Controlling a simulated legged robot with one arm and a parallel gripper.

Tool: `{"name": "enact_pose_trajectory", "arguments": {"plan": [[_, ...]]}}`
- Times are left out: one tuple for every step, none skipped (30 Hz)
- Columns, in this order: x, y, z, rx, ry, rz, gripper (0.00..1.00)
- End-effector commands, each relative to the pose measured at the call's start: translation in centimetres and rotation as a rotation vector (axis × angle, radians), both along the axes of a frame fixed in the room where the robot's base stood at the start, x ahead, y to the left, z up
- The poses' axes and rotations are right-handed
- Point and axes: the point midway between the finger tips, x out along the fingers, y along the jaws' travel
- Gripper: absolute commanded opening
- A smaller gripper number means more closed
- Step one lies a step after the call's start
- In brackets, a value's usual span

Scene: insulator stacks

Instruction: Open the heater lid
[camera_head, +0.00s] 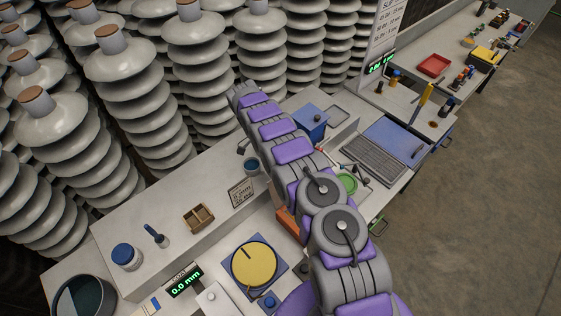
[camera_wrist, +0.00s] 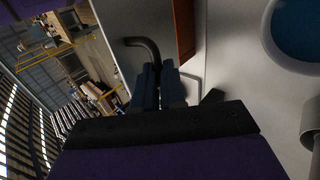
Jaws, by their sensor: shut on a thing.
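In the wrist view, my gripper (camera_wrist: 157,72) is shut on a black bent handle (camera_wrist: 142,43), whose curved end sticks out past the fingers. A pale flat surface (camera_wrist: 230,75) lies beside it. I cannot tell whether this surface is the heater lid or whether the lid is raised. In the head view, my arm reaches across the bench and hides my gripper and the handle. A blue box (camera_head: 310,118) stands just right of the arm; I cannot tell whether it is the heater.
An orange-brown block (camera_wrist: 184,28) stands close to the fingers. A blue-filled cup (camera_head: 252,165) sits left of the arm, a green dish (camera_head: 347,183) right of it. A yellow disc (camera_head: 254,264) and wooden box (camera_head: 199,217) are nearer. Insulator stacks (camera_head: 120,80) line the back.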

Motion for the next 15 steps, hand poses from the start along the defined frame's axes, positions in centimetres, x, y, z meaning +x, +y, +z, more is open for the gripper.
{"name": "enact_pose_trajectory", "arguments": {"plan": [[0.57, 0.6, -0.24, 0.01, -0.023, 0.01, 0.0], [0.58, 0.62, -0.33, 0.009, -0.022, 0.01, 0.0], [0.59, 0.66, -0.42, 0.008, -0.02, 0.01, 0.0], [0.61, 0.69, -0.48, 0.007, -0.021, 0.01, 0.0], [0.62, 0.71, -0.54, 0.007, -0.02, 0.01, 0.0], [0.65, 0.75, -0.59, 0.007, -0.02, 0.01, 0.0], [0.65, 0.77, -0.62, 0.007, -0.02, 0.01, 0.0], [0.67, 0.79, -0.64, 0.006, -0.019, 0.01, 0.0], [0.67, 0.82, -0.66, 0.007, -0.019, 0.01, 0.0], [0.67, 0.83, -0.67, 0.007, -0.019, 0.01, 0.0], [0.67, 0.86, -0.67, 0.007, -0.019, 0.01, 0.0], [0.65, 0.87, -0.66, 0.006, -0.018, 0.01, 0.0], [0.65, 0.88, -0.66, 0.006, -0.018, 0.01, 0.0], [0.63, 0.89, -0.65, 0.006, -0.018, 0.01, 0.0], [0.61, 0.9, -0.65, 0.006, -0.017, 0.01, 0.0]]}}
